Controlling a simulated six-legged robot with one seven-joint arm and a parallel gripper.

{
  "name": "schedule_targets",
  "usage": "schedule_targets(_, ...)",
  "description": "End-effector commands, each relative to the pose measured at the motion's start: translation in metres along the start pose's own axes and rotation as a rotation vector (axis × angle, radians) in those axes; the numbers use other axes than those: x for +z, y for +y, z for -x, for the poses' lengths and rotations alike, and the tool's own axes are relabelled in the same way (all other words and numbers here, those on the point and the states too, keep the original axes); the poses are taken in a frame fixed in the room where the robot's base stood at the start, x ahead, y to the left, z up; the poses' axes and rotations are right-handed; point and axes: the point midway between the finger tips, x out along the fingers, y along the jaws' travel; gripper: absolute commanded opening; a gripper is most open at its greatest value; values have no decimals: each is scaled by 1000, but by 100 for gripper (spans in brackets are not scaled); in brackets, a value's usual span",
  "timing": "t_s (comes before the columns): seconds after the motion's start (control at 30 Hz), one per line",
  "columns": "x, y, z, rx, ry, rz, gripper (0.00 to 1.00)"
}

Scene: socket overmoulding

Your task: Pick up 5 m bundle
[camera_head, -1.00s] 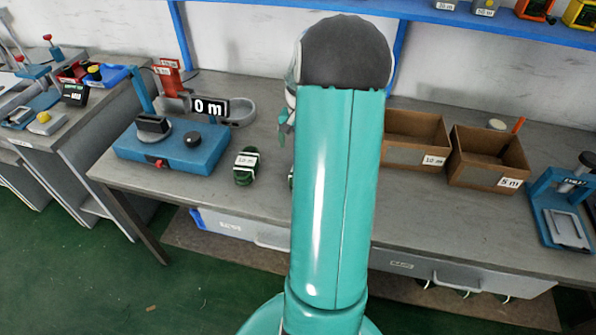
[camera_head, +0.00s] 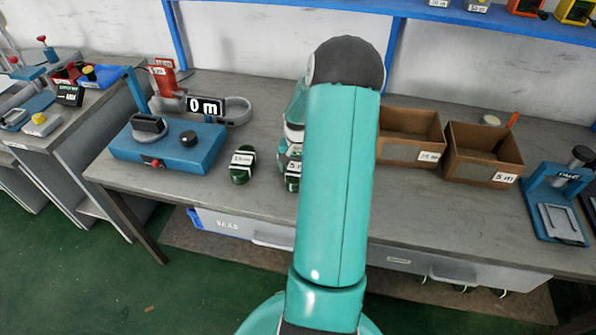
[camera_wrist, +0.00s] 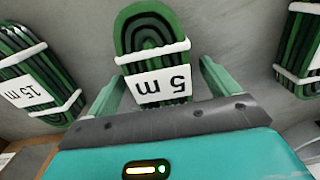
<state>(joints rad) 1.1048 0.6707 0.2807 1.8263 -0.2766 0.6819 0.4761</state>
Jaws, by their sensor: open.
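The 5 m bundle (camera_wrist: 148,32) is a dark green coil with white ties and a white "5 m" label, upside down in the wrist view. It lies on the grey bench, and part of it shows beside my arm in the head view (camera_head: 292,183). My gripper (camera_wrist: 160,76) is open, with one pale green finger on each side of the bundle's labelled end. I cannot tell whether either finger touches it. In the head view my arm hides most of the gripper.
A 15 m bundle (camera_wrist: 38,75) lies to the left in the wrist view. Another green bundle (camera_wrist: 298,50) lies to the right; it also shows in the head view (camera_head: 242,176). A blue measuring device (camera_head: 170,148) stands left, and cardboard boxes (camera_head: 410,150) stand right.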

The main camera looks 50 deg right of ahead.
Motion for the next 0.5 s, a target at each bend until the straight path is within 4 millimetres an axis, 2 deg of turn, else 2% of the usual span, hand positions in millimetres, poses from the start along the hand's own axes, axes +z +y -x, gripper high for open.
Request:
schedule_targets(0.1, 0, 0, 0, 0, 0, 0, 85)
schedule_targets(0.3, 0, 0, 0, 0, -1, 0, 46)
schedule_targets(0.37, 0, 0, 0, 0, -1, 0, 36)
schedule_targets(0.5, 0, 0, 1, 0, 0, 0, 36)
